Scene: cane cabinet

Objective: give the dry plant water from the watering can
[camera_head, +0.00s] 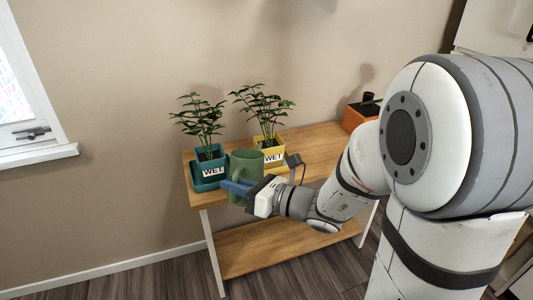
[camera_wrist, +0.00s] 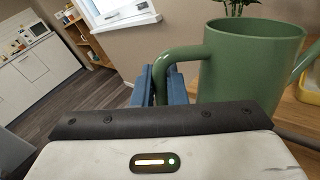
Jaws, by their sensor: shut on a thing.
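My gripper (camera_head: 236,187) is shut on the handle of the green watering can (camera_head: 247,164), which is upright in front of the pots. In the wrist view the blue fingers (camera_wrist: 165,86) close on the handle of the can (camera_wrist: 252,62), and its spout points right. The can overlaps the table's front edge; I cannot tell its exact height. A teal pot (camera_head: 207,161) and a yellow pot (camera_head: 271,143) hold leafy green plants and read "WET". An orange pot (camera_head: 354,118) stands farther right, partly hidden by my arm; no label shows on it.
The pots stand on a wooden table (camera_head: 317,137) with a lower shelf (camera_head: 280,246). A window (camera_head: 25,90) is at the left and a wall is behind. In the wrist view, white cabinets (camera_wrist: 38,70) stand far left across open floor.

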